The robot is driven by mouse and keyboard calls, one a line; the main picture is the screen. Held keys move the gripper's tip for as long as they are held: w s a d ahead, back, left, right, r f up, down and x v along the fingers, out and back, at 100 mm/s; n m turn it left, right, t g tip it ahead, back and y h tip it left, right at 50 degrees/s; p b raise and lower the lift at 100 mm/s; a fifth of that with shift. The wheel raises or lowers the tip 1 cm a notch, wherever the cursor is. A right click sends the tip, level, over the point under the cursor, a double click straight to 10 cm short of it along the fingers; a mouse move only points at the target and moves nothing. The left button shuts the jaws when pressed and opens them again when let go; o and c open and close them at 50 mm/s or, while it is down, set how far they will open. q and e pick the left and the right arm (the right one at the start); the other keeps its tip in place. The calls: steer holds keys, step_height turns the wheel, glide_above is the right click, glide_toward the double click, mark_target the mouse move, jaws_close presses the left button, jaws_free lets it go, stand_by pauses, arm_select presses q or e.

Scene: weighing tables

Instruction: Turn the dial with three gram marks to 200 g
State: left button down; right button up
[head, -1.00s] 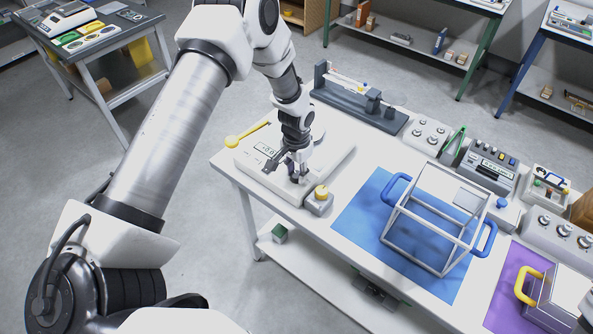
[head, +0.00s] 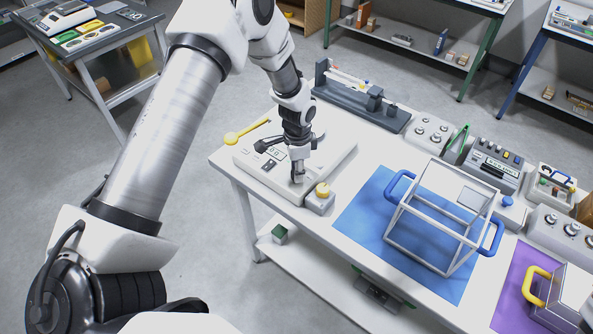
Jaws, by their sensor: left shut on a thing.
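A white weighing scale (head: 250,163) with a small display lies at the left end of the white table. My left gripper (head: 297,182) points down at the scale's front right part, its fingers shut on a small part there. The fingers hide most of that part, which seems to be the dial; its gram marks cannot be read. My right gripper is not in view.
A white frame crate with blue handles (head: 402,186) stands on a blue mat (head: 358,228). Control boxes with knobs (head: 432,131) line the back edge. A yellow spoon-like thing (head: 232,138) lies beside the scale. A purple mat (head: 505,300) is at right.

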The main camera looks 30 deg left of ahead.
arm_select(q)
steer(key=m, duration=0.2)
steer(key=m+b, duration=0.1)
steer(key=m, duration=0.1)
steer(key=shift+s+d+f+m, duration=0.1)
steer(key=shift+f+m, duration=0.05)
steer(key=shift+m, duration=0.25)
stand_by(0.4)
steer(key=c, duration=0.8)
jaws_free()
steer(key=shift+o, duration=0.2)
steer(key=shift+d, duration=0.15)
step_height(320, 180, up, 12)
steer(key=shift+w, duration=0.2)
